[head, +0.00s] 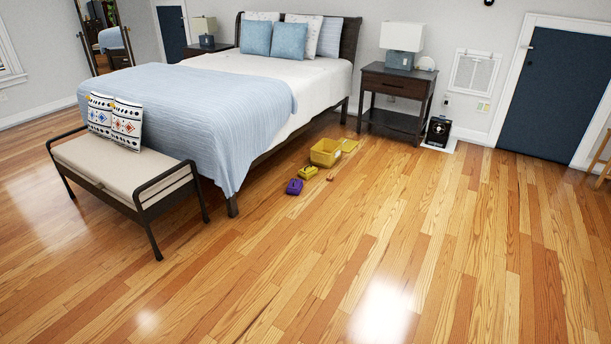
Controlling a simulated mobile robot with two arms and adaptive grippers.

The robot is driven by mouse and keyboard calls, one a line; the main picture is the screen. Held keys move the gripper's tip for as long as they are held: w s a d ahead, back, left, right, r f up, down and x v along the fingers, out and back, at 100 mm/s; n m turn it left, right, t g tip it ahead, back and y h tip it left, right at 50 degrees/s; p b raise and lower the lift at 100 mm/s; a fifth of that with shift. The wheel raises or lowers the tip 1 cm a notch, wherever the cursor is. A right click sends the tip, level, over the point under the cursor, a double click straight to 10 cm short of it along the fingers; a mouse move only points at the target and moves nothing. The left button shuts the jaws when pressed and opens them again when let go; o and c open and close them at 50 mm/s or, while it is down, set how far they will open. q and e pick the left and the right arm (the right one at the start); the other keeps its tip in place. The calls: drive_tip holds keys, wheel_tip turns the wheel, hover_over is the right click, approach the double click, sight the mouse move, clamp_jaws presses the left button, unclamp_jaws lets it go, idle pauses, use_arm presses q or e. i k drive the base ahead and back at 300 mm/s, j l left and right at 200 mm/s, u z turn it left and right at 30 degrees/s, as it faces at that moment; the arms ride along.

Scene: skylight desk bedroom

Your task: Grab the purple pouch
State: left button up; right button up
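A small purple pouch (294,187) lies on the wooden floor beside the bed, near the bed's front corner leg. It is the nearest of a short row of things on the floor. Nothing covers it in the head view. It is small in the picture, so its details are hard to make out. Neither of my grippers shows in this view.
Behind the pouch are a small yellow item (308,172), a yellow bin (325,153) and a small brown item (330,178). The bed (230,110) and bench (125,165) stand left, a nightstand (393,88) behind. The floor (400,240) in front and right is clear.

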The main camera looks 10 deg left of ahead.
sight(295, 186)
drive_tip(key=i+u, duration=0.4)
drive_tip(key=i, duration=1.55)
